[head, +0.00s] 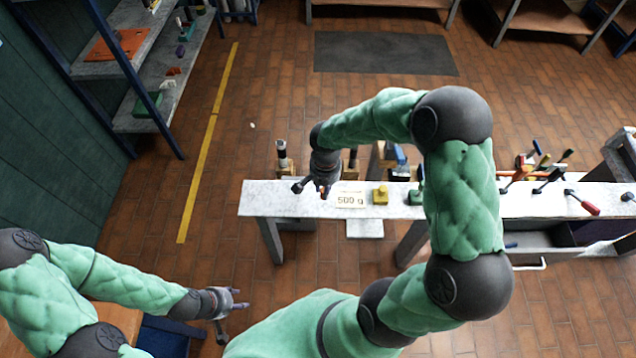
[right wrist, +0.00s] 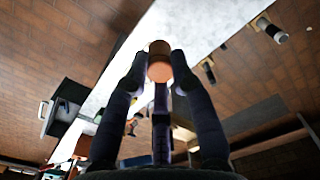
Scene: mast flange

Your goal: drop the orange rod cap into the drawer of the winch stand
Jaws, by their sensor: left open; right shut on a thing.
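The orange rod cap (right wrist: 159,68) sits between the fingertips of my right gripper in the right wrist view. The drawer (head: 545,238) is pulled out under the right part of the bench, dark inside with a pale handle (head: 530,266). It also shows at the left of the right wrist view (right wrist: 66,104). My right arm hides part of the bench. My left gripper (head: 236,300) is open and empty at the lower left, away from the bench.
The bench top (head: 262,200) carries a "500 g" label (head: 349,200), a yellow block (head: 380,194) and a green block (head: 416,196). Several hand tools, including a red-handled one (head: 584,205), stand or lie at the right. Shelves (head: 140,85) stand far left. Floor between is clear.

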